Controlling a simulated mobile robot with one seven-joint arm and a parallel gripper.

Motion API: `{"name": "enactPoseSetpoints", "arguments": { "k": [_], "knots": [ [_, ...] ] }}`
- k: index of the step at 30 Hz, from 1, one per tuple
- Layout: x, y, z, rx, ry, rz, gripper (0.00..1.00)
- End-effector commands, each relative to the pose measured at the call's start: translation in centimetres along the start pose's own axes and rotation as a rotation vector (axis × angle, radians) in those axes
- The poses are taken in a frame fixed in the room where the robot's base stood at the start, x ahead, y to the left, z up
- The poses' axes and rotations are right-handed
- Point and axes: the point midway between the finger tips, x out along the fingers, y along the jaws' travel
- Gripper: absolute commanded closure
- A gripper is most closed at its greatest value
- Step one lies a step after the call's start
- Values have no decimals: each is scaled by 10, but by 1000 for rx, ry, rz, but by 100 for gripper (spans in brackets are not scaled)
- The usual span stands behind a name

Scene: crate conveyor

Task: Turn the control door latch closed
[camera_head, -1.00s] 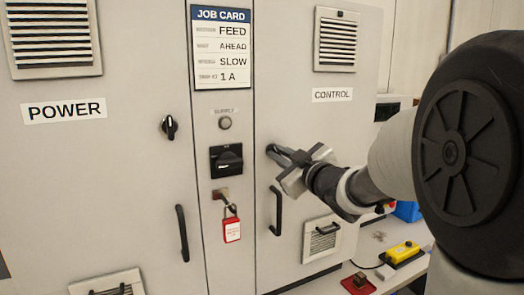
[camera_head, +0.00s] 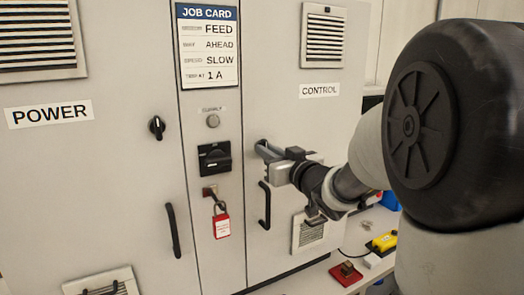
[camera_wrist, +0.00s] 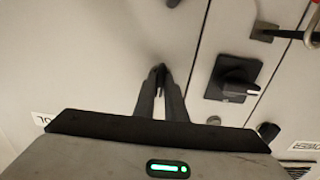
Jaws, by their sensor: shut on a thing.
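The grey control door (camera_head: 340,120) carries a CONTROL label and looks flush with the cabinet front. My gripper (camera_head: 262,148) reaches it from the right, near the door's left edge, above the black door handle (camera_head: 264,206). The wrist view shows my gripper's two fingers (camera_wrist: 161,88) shut on the small dark control door latch (camera_wrist: 160,72). The fingers hide most of the latch, so I cannot tell its exact angle. In the head view the fingers cover it.
Left of the door are the black rotary switch (camera_head: 214,158), a red padlock tag (camera_head: 221,226) and the power door latch (camera_head: 157,128). My arm fills the right side. A bench with a yellow box (camera_head: 384,242) and a red-based block (camera_head: 346,273) stands low at the right.

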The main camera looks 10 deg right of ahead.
Motion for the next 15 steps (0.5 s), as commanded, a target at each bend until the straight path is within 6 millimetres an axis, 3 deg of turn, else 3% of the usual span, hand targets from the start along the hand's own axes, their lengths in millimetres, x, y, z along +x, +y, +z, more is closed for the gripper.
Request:
{"name": "enactPoseSetpoints", "arguments": {
  "k": [10,12,14,15],
  "knots": [
    [0,0,1,3,-2,1,100],
    [0,0,1,2,-2,1,81],
    [0,0,1,2,-2,1,71],
    [0,0,1,2,-2,1,70]
  ]
}}
